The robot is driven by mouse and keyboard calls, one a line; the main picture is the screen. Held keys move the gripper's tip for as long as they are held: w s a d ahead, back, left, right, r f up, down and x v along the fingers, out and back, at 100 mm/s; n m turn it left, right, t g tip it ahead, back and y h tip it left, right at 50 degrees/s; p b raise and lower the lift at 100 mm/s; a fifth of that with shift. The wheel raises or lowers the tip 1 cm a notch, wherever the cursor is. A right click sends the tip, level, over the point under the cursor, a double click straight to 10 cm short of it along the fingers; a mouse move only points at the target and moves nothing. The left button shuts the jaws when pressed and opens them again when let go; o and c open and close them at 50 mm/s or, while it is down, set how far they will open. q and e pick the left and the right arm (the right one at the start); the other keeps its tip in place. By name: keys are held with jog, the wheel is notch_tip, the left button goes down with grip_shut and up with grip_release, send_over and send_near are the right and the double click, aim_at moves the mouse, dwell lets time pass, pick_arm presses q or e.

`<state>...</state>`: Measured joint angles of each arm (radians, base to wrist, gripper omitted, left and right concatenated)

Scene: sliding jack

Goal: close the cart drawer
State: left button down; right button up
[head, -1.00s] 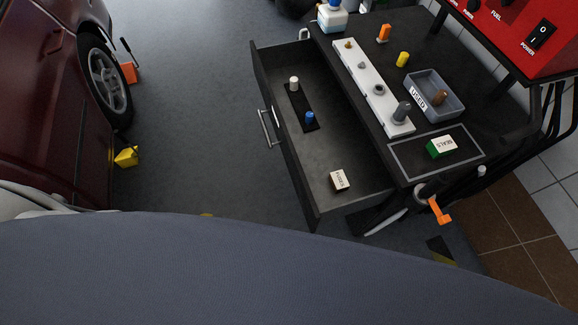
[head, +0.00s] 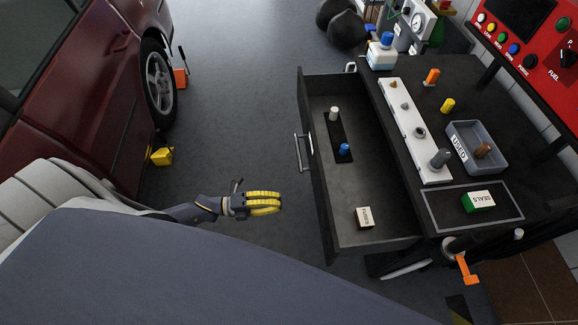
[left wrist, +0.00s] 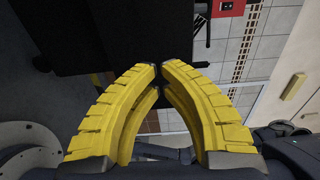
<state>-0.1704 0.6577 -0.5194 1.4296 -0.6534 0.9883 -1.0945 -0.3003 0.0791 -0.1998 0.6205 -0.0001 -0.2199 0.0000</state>
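The cart drawer (head: 318,192) is dark and pulled out to the left of the cart (head: 465,90) in the head view. Its metal handle (head: 299,153) is on the drawer's left-facing front. Inside are a white piece (head: 334,113) and a blue piece (head: 344,149) on a dark strip, and a box marked FUSES (head: 365,217). My left gripper (head: 280,202) has yellow fingers. It is left of the drawer front, nearer me than the handle, apart from both. In the left wrist view its fingertips (left wrist: 159,69) meet with nothing between them. My right gripper is not in view.
On the cart top are a white rack (head: 400,110), a grey USED tray (head: 457,159), a green SEALS box (head: 478,201) and a bottle (head: 382,52). A dark red car (head: 90,75) stands at left. Open floor (head: 230,90) lies between car and drawer.

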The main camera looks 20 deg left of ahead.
aim_at(320, 198)
pick_arm(q)
jog(key=x, duration=1.2)
jog(key=shift+w+d, duration=0.25)
jog(key=shift+d, duration=0.1)
